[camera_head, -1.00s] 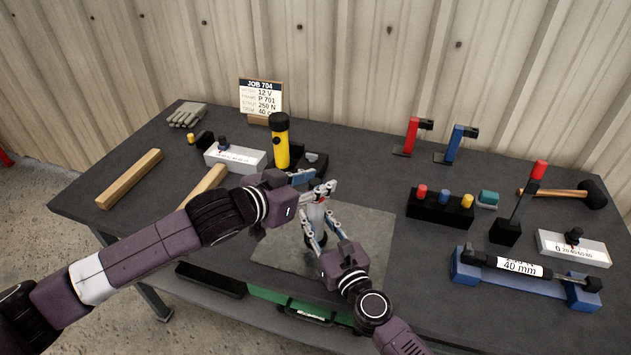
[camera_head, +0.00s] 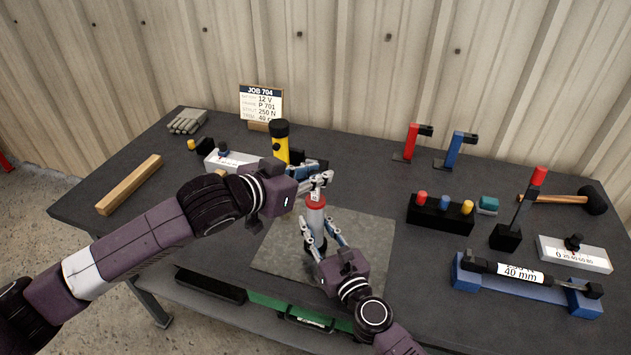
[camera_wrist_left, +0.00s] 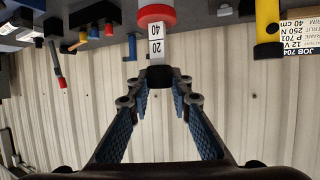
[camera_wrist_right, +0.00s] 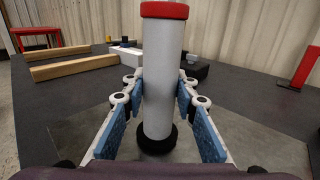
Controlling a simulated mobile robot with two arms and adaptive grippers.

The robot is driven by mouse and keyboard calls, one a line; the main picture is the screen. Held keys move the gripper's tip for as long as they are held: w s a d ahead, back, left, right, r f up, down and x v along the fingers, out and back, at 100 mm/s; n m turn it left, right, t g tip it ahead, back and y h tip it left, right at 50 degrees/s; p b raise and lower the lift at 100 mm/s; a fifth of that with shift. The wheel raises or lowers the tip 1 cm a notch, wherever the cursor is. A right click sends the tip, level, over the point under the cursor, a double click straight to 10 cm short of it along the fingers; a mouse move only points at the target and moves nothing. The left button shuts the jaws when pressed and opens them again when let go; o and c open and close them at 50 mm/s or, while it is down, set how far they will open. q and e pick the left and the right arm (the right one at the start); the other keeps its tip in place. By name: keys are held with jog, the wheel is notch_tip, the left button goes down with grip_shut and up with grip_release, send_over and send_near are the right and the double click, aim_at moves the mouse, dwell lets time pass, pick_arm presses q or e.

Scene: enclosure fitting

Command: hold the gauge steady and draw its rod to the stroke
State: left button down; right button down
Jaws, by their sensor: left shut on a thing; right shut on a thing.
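The gauge (camera_head: 315,218) is a pale grey cylinder with a red collar and a black ring near its foot. It stands upright on the grey mat (camera_head: 370,245). My right gripper (camera_wrist_right: 158,100) is shut around its body from the front, below the red collar. The white rod (camera_wrist_left: 156,42) sticks out of the collar; its marks 40, nearest the collar, and 20 show in the left wrist view. My left gripper (camera_head: 320,180) is shut on the rod's dark end, above the gauge. The fingers hide part of that end.
A yellow torch (camera_head: 280,148) stands close behind my left gripper. A blue stand with a 40 mm cylinder (camera_head: 519,272) is at the right. The bench right of the mat is partly clear.

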pick_arm(q)
jog(key=c, duration=1.7)
grip_release()
jog(key=v, duration=1.2)
jog(key=shift+a, duration=0.1)
pick_arm(e)
jog(key=c, duration=1.5)
grip_release()
jog(key=shift+o, duration=0.2)
